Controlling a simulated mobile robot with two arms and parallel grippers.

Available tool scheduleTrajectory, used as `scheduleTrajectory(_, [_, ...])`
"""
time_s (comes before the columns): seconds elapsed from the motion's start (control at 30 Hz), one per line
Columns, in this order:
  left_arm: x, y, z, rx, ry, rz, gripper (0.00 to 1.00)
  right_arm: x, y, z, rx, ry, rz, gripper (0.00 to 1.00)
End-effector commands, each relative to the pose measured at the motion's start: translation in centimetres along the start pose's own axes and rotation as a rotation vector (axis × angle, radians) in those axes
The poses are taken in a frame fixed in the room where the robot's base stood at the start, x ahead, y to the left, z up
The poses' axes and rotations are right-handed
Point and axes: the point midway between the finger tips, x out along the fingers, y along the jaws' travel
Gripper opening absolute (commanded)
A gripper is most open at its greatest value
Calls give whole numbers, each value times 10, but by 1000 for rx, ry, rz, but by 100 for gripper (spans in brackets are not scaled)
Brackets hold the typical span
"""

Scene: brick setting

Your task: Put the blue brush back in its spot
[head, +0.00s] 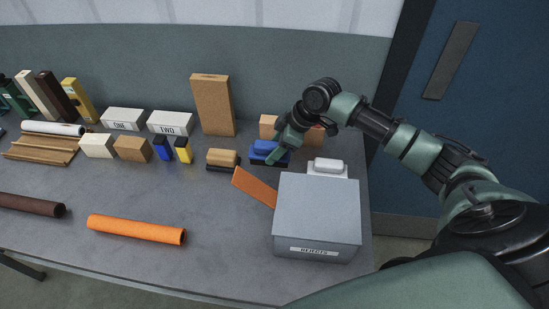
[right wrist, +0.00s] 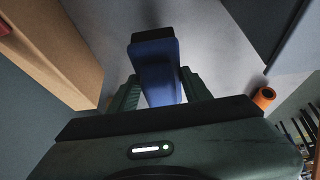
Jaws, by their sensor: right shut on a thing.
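The blue brush (head: 263,147) has a blue body and dark bristles. In the head view it is at the back right of the grey table, left of and behind the grey box. My right gripper (head: 280,152) is shut on it. In the right wrist view the blue brush (right wrist: 158,75) sits between the two fingers of my right gripper (right wrist: 163,92), its dark end pointing away. I cannot tell whether the bristles touch the table. A brush with a tan body (head: 222,157) stands to its left and a white brush (head: 328,166) to its right. My left gripper is not in view.
The grey box labelled REJECTS (head: 317,215) stands at the front right, with an orange strip (head: 255,187) beside it. A tall cardboard box (head: 212,104) and tan blocks stand behind. An orange roll (head: 136,230) lies in front. The front middle of the table (head: 215,215) is clear.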

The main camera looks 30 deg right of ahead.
Motion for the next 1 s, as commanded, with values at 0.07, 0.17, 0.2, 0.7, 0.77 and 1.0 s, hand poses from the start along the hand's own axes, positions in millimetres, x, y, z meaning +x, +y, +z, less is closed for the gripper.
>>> scheduleTrajectory(0.07, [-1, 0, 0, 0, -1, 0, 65, 4, 0, 2, 0, 1, 0, 0])
scheduleTrajectory(0.17, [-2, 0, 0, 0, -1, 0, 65, 10, -1, 5, 0, 1, -1, 0])
scheduleTrajectory(0.2, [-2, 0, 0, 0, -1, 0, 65, 14, -1, 8, 0, -1, -2, 0])
scheduleTrajectory(0.7, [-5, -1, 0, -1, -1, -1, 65, 43, -1, 23, -1, 0, 1, 0])
scheduleTrajectory(0.77, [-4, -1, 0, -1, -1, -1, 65, 45, -1, 24, 0, 0, 1, 0])
scheduleTrajectory(1.0, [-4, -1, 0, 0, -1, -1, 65, 45, -1, 24, 0, -1, 0, 70])
